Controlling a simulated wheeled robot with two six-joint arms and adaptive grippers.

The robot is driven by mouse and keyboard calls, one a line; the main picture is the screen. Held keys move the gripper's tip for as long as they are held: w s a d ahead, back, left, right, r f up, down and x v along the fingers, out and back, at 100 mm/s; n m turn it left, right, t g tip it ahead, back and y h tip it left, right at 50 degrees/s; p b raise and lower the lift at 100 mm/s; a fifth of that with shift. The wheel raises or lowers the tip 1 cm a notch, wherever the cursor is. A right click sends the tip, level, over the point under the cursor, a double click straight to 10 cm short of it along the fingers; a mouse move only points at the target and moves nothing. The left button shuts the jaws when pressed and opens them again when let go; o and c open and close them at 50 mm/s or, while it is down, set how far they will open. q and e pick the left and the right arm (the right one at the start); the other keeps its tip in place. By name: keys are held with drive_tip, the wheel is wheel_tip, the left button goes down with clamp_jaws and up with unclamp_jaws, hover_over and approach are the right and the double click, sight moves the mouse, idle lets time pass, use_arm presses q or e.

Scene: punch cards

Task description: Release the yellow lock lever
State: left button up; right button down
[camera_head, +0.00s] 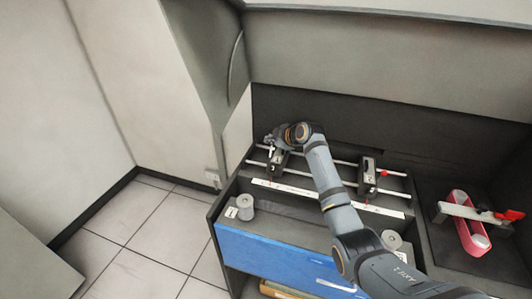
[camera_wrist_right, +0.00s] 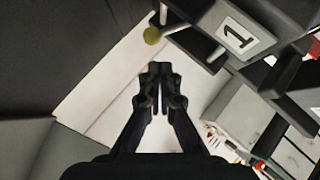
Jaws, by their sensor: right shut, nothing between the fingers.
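A round yellow knob (camera_wrist_right: 152,36), which looks like the end of the yellow lock lever, shows near the top of the right wrist view. It sits beside dark parts of a block bearing a white plate marked 1 (camera_wrist_right: 242,38). My right gripper (camera_wrist_right: 160,72) is shut and empty. In the picture its fingertips are just below the knob, with a visible gap. In the head view my right gripper (camera_head: 272,142) is at the left block on the rails, and I cannot make out the lever there. My left gripper is not in view.
Two pale rails (camera_head: 335,164) run across the dark bench. A second block (camera_head: 368,177) with a red part stands on them at the right. Grey cylinders (camera_head: 245,206) stand near the blue front panel (camera_head: 270,255). A pink device (camera_head: 463,225) with a red handle is far right.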

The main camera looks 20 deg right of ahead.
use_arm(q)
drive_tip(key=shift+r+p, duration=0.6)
use_arm(e)
drive_tip(key=shift+r, duration=0.85)
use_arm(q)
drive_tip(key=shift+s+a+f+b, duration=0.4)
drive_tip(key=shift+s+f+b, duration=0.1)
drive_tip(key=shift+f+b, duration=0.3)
use_arm(e)
drive_tip(key=s+d+r, duration=0.1)
drive_tip(key=s+r, duration=0.5)
drive_tip(key=r, duration=0.3)
drive_tip(key=shift+s+r, duration=0.25)
drive_tip(key=shift+r, duration=0.15)
drive_tip(key=shift+w+d, duration=0.1)
drive_tip(key=shift+d, duration=0.1)
drive_tip(key=shift+f, duration=0.1)
